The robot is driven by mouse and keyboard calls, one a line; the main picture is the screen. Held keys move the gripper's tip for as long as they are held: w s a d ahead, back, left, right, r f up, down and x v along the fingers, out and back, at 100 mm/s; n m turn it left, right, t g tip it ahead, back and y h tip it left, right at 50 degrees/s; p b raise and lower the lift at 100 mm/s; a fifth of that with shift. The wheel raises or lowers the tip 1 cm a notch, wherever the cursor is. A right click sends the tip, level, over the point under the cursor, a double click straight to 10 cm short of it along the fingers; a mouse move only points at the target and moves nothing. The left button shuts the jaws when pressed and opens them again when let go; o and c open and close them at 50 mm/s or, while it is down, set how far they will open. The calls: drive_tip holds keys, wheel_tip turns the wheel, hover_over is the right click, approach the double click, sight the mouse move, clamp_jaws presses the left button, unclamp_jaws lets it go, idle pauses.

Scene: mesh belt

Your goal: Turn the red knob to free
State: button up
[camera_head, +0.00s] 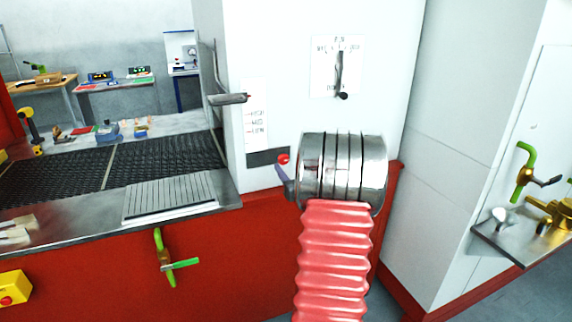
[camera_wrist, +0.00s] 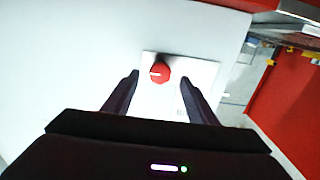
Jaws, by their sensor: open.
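The red knob (camera_wrist: 161,72) is on a pale plate (camera_wrist: 205,75) on a white panel in the wrist view. A short white mark on the knob points to the left. My gripper (camera_wrist: 160,79) is open, with one dark finger on each side of the knob. I cannot tell how near the fingertips are to the panel, and I see no contact. In the head view the red knob (camera_head: 283,159) shows as a small red spot beside a dark finger; most of my gripper is hidden behind my arm. The plate's lettering is too faint to read.
A lever with a dark grip (camera_head: 228,98) sticks out left of the white panel. A labelled plate with a dark handle (camera_head: 340,70) is above my arm. The dark mesh belt (camera_head: 150,160) lies left. A green-handled valve (camera_head: 170,262) is on the red front below.

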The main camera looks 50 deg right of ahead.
sight(284, 161)
drive_tip(key=shift+x, duration=2)
drive_tip(key=shift+c, duration=0.2)
drive_tip(key=c, duration=1)
